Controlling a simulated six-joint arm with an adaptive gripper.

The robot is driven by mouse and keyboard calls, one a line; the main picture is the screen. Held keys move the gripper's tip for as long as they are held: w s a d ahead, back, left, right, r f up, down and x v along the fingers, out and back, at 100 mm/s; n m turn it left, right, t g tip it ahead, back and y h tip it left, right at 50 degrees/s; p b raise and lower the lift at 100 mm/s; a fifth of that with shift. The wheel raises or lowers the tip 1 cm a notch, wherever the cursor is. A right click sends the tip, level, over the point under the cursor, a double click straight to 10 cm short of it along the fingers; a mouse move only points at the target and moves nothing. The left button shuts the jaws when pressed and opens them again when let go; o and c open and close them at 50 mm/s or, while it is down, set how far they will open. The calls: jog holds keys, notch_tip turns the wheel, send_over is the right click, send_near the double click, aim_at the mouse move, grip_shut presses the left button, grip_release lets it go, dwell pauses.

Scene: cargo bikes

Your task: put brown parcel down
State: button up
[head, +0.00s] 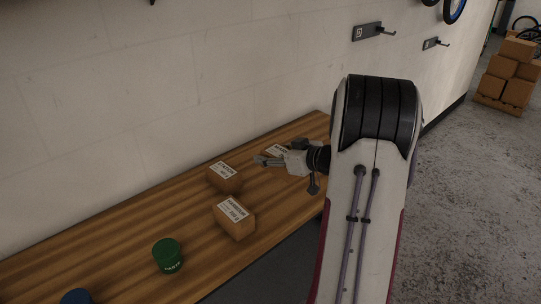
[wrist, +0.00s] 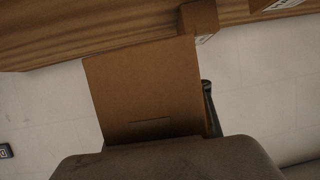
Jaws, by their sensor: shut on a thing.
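A brown parcel (wrist: 142,88) fills the middle of the wrist view, close against my gripper, which is shut on it. In the head view my gripper (head: 262,161) reaches left over the far right part of the wooden table (head: 120,228). A brown parcel with a white label (head: 278,151) shows partly behind my gripper there; the rest of it is hidden. It seems to be the held one. I cannot tell whether its underside touches the table.
Two other labelled parcels stand on the table, one left of my gripper (head: 224,180) and one nearer (head: 236,222). A green tin (head: 167,255) and a blue one (head: 76,297) stand nearer still. The wall (head: 150,90) runs along the table's back.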

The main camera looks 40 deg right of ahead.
dwell(0.5)
jog(key=w+a+f+n+g+y, duration=0.15)
jog(key=w+a, duration=0.35)
jog(key=a, duration=0.6)
jog(key=w+a+r+n+y, duration=0.1)
jog(key=w+a+n+y, duration=0.25)
jog(key=a, duration=0.75)
jog(key=w+a+f+n+g+y, duration=0.1)
jog(key=w+a+n+y, duration=0.1)
jog(key=w+a, duration=0.65)
jog(key=s+a+r+n+g+y, duration=0.1)
jog(key=s+a+n+g+y, duration=0.1)
jog(key=a, duration=1.6)
jog(key=s+a+n+g+y, duration=0.2)
jog(key=a+n+g, duration=0.1)
jog(key=a, duration=1.6)
jog(key=shift+a+r+n+y, duration=0.15)
jog(key=shift+r+n+y, duration=0.15)
jog(key=shift+r+n, duration=0.1)
jog(key=shift+f+g, duration=0.1)
jog(key=shift+g, duration=0.15)
jog(key=shift+f, duration=3.05)
jog(key=shift+f, duration=0.1)
